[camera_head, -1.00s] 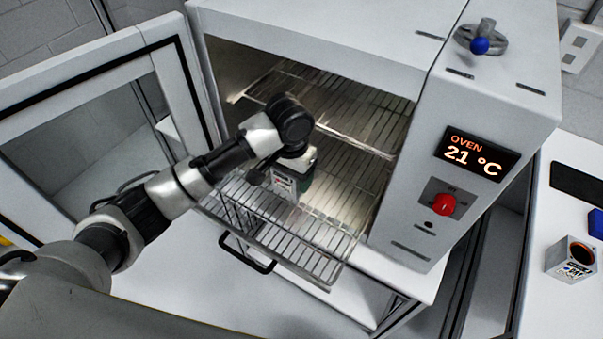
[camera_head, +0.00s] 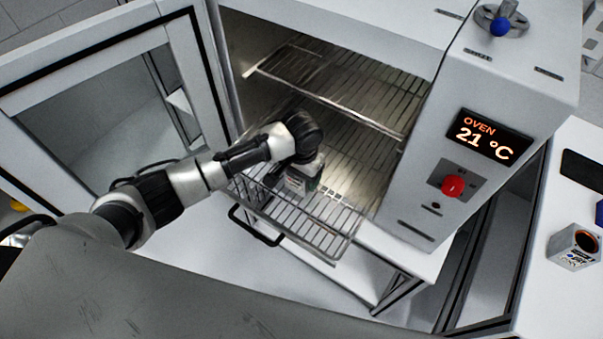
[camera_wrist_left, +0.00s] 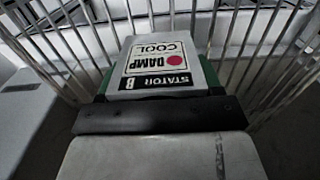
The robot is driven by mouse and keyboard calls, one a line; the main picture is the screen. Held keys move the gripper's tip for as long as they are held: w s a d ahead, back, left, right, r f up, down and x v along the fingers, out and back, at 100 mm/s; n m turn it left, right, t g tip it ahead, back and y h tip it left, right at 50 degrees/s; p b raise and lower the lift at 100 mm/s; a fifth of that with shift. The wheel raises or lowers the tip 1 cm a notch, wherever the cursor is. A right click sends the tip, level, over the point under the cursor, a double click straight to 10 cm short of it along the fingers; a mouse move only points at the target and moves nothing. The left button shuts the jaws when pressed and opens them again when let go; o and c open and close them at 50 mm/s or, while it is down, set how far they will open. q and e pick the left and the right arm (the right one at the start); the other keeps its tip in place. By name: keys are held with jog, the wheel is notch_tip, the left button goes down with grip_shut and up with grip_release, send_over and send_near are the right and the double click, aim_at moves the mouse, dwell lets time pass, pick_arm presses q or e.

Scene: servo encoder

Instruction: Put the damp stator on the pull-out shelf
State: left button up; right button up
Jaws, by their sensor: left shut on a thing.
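The damp stator (camera_wrist_left: 158,65) is a grey block with a green part and a label reading "STATOR B", "DAMP" and "COOL". In the head view the stator (camera_head: 296,184) is at the pull-out wire shelf (camera_head: 322,238) in front of the oven opening. My left gripper (camera_head: 303,172) is shut on the stator from above. In the left wrist view the shelf's wires surround the stator; whether its underside touches the shelf is hidden. My right gripper does not show.
The oven (camera_head: 430,205) reads 21 °C. An upper wire rack (camera_head: 340,90) is inside above the pulled-out shelf. The open oven door (camera_head: 100,90) stands at left. A small grey block with a dark round opening (camera_head: 575,247) is on the right bench. The shelf's front right is clear.

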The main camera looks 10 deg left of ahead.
pick_arm(q)
jog(key=o, duration=1.3)
notch_tip(320, 180, up, 12)
jog(key=shift+b, duration=0.3)
